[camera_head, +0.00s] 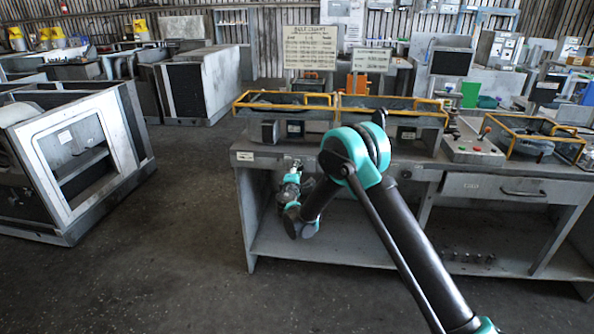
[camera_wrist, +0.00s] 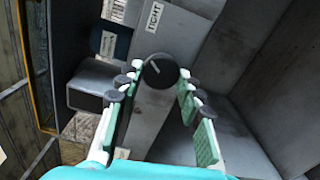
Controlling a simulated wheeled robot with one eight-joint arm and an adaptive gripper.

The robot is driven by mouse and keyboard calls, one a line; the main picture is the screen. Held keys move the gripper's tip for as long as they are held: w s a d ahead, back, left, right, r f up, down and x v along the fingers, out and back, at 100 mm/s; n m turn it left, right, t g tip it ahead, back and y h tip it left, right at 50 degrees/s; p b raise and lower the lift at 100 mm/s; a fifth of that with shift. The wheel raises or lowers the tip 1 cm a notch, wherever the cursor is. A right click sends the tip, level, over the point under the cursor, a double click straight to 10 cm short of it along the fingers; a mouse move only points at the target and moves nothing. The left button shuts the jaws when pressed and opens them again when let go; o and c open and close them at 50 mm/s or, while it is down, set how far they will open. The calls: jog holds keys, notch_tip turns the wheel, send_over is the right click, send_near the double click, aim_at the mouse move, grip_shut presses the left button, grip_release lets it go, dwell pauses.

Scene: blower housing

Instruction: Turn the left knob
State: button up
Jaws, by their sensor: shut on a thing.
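A round black knob (camera_wrist: 161,70) with a pale pointer line shows in the wrist view, on the front of a grey panel. My gripper (camera_wrist: 160,78) is shut on this knob, with one finger on each side of it. The pointer line runs slantwise in the picture. No second knob shows clearly, so I cannot tell from this view alone that it is the left one. In the head view my gripper (camera_head: 293,172) is at the left end of the workbench front, and the knob is hidden there.
A white label (camera_wrist: 154,16) reading LIGHT is on the panel near the knob. The grey workbench (camera_head: 246,155) carries yellow-rimmed trays (camera_head: 285,108) and a control box (camera_head: 468,150) with coloured buttons. A grey machine housing (camera_head: 70,140) stands at left. The floor (camera_head: 190,220) between is clear.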

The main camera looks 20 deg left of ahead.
jog(key=shift+s+n, duration=0.1)
jog(key=shift+n, duration=0.6)
jog(key=o, duration=1.2)
jog(key=shift+c, duration=0.2)
jog(key=v, duration=1.2)
